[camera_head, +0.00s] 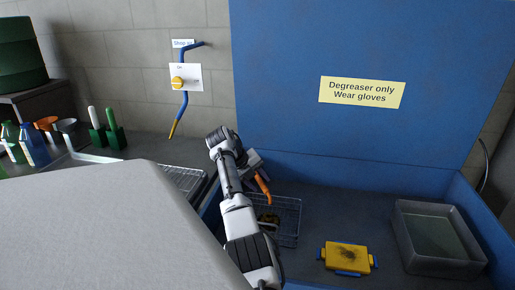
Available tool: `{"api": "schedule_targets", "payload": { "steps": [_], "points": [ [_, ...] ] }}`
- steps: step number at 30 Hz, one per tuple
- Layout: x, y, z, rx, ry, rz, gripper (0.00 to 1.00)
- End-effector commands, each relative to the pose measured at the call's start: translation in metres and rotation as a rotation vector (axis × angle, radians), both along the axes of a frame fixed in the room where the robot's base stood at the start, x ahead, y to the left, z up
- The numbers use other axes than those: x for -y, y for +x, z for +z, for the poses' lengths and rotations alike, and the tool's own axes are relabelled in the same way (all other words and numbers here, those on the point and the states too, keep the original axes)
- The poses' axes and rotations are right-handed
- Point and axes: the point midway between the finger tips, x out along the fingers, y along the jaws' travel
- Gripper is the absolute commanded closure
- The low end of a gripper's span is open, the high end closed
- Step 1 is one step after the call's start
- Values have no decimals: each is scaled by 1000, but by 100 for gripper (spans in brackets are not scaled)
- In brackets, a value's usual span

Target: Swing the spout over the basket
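The blue washer tub (467,195) has its lid raised. A wire basket (287,222) sits in its left part, with small yellowish and dark parts inside. An orange piece, apparently the spout (262,187), slants down at the basket's back left. My gripper (256,172) is at the upper end of this orange piece, close to or touching it. My arm hides most of the gripper and part of the basket. I cannot see the fingers well enough to tell whether they are open or shut.
A yellow and blue brush or block (346,258) and a grey tray (438,238) lie right of the basket. Bottles, funnels and a rack (184,180) stand left.

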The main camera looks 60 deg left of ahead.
Motion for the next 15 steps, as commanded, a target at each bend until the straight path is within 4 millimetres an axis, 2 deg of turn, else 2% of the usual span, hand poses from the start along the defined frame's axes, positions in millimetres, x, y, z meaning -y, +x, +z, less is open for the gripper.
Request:
{"api": "schedule_targets", "payload": {
  "steps": [4,7,15],
  "points": [
    [-1,-4,5,1,1,1,61],
    [-4,-12,17,2,2,2,61],
    [-12,-46,69,1,2,2,61]
  ]
}}
